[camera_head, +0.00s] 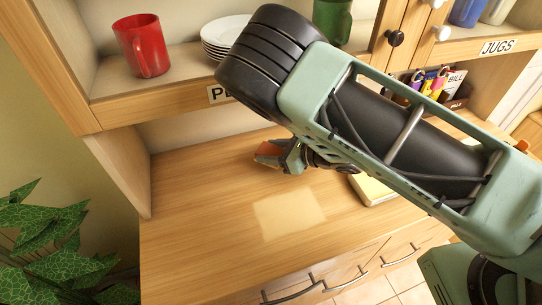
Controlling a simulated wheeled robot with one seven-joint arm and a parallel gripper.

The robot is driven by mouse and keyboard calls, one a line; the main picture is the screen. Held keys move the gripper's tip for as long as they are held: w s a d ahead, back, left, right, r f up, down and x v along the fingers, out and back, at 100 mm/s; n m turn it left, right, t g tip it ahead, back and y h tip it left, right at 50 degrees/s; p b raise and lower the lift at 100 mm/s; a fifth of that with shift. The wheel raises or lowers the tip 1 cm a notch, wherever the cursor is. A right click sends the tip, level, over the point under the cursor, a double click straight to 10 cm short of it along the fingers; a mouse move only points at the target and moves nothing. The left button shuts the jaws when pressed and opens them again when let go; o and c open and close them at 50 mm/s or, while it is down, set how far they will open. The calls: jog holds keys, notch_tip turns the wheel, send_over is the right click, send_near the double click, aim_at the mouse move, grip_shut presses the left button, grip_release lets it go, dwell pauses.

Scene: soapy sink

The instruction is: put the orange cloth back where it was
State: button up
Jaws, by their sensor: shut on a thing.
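My gripper (281,157) is over the back middle of the wooden counter (190,240), shut on the orange cloth (267,152). Only a small folded-looking piece of the cloth shows at the fingertips, and the rest is hidden by the gripper. I cannot tell whether the cloth touches the counter. A paler, roughly rectangular patch (288,213) marks the bare wood in front of my gripper, with nothing on it.
A pale yellow block or book (372,190) lies right of the patch, partly under my arm. The shelf above holds a red mug (141,46), white plates (224,33) and a green mug (333,20). Pens and bills (437,82) stand at back right. The counter's left is clear.

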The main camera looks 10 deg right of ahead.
jog(key=shift+f, duration=1.5)
jog(key=shift+f, duration=0.2)
jog(key=o, duration=0.9)
jog(key=shift+r, duration=0.15)
jog(key=shift+r, duration=0.15)
jog(key=b+v, duration=0.3)
jog(key=v, duration=0.9)
